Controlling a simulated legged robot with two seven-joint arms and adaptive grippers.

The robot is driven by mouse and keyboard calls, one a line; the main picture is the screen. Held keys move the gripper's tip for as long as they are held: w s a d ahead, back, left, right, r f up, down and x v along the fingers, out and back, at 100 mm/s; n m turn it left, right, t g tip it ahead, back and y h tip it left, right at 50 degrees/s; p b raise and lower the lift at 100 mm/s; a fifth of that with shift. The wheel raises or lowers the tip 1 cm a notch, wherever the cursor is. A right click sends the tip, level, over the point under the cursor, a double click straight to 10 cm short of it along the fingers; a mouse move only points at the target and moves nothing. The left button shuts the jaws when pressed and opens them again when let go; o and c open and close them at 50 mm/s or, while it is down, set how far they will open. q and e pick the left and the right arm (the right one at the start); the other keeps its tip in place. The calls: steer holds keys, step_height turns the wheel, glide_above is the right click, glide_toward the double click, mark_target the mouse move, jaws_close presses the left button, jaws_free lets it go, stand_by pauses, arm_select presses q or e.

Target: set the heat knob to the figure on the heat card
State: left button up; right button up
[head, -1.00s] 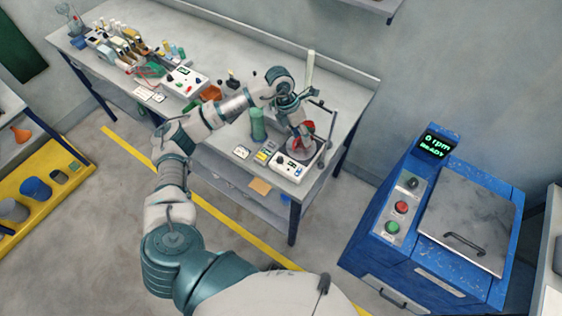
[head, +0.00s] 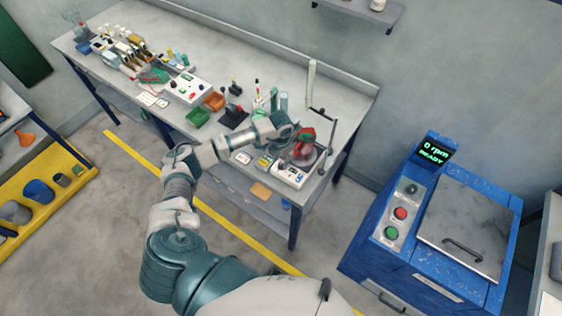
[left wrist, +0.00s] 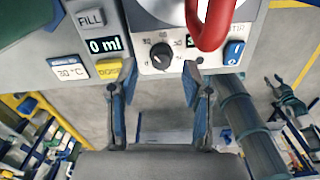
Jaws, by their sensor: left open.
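The heat knob (left wrist: 161,56) is a dark round knob on the white front panel of the hotplate (left wrist: 150,22), with a printed scale around it. The hotplate also shows at the bench's near right end in the head view (head: 290,176). The heat card (left wrist: 70,68) is white with a blue top edge, left of the knob; its small figure looks like 30 °C, but the first digit is unclear. My left gripper (left wrist: 160,76) is open, its fingertips either side of the knob's near side, with nothing between them. My right gripper is out of view.
A red rounded part (left wrist: 211,25) hangs over the panel and partly hides a display. A blue rocker switch (left wrist: 234,53) sits right of it. Left are a 0 ml display (left wrist: 103,45) and a yellow button (left wrist: 109,69). A black rod stand (head: 327,140) rises beside the hotplate.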

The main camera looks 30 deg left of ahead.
mark_target(281, 166)
arm_select(q)
steer(key=shift+f, duration=1.35)
jaws_close()
steer(key=shift+n, duration=0.3)
steer(key=shift+r, duration=0.1)
jaws_free()
